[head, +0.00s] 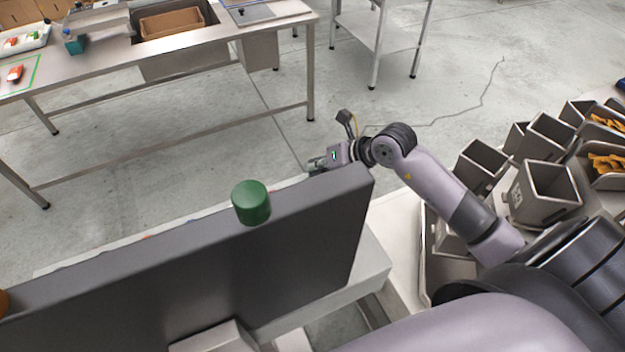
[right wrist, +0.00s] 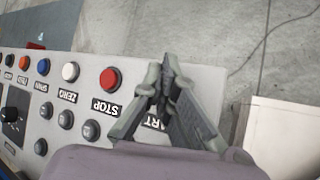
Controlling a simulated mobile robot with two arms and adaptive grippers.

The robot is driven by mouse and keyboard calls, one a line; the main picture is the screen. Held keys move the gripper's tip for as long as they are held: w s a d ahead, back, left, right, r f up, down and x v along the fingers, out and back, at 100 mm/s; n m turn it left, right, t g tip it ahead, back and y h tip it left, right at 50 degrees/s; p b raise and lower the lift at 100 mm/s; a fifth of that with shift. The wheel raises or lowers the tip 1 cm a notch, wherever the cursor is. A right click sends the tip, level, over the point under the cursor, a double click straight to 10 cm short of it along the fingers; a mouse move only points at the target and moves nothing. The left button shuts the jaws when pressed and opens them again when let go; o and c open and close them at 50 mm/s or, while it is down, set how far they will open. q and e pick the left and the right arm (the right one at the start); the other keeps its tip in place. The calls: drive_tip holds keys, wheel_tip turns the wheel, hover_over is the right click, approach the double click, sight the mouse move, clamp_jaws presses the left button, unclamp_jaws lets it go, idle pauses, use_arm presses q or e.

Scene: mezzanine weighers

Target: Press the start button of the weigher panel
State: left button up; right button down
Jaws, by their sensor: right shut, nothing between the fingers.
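The weigher panel (head: 310,230) shows from its dark back in the head view. Its light grey face (right wrist: 207,80) fills the left of the right wrist view, with a red button (right wrist: 110,78) above the label STOP and a white button (right wrist: 70,71) above ZERO. A label ending in "ART" (right wrist: 153,123) is partly covered by my right gripper (right wrist: 167,72). The start button itself is hidden behind the fingers. My right gripper is shut and empty in front of the face; contact cannot be told. It also shows at the panel's far right end (head: 316,164). My left gripper is out of view.
A green cylinder (head: 251,202) stands on the panel's top edge. Grey bins (head: 545,192), some with orange items, stand at the right near my right arm. A steel table (head: 105,62) is across the floor. Blue and orange buttons and dark knobs (right wrist: 65,119) share the panel face.

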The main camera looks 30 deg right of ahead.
drive_tip(key=shift+f, duration=0.3)
drive_tip(key=shift+f+b, duration=0.45)
idle(0.5)
drive_tip(key=shift+r, duration=0.15)
drive_tip(key=shift+r+p, duration=0.7)
drive_tip(key=shift+r, duration=0.05)
drive_tip(key=shift+r, duration=0.1)
wheel_tip(320, 180, up, 5)
drive_tip(key=p, duration=0.4)
drive_tip(key=shift+f, duration=0.2)
idle(0.7)
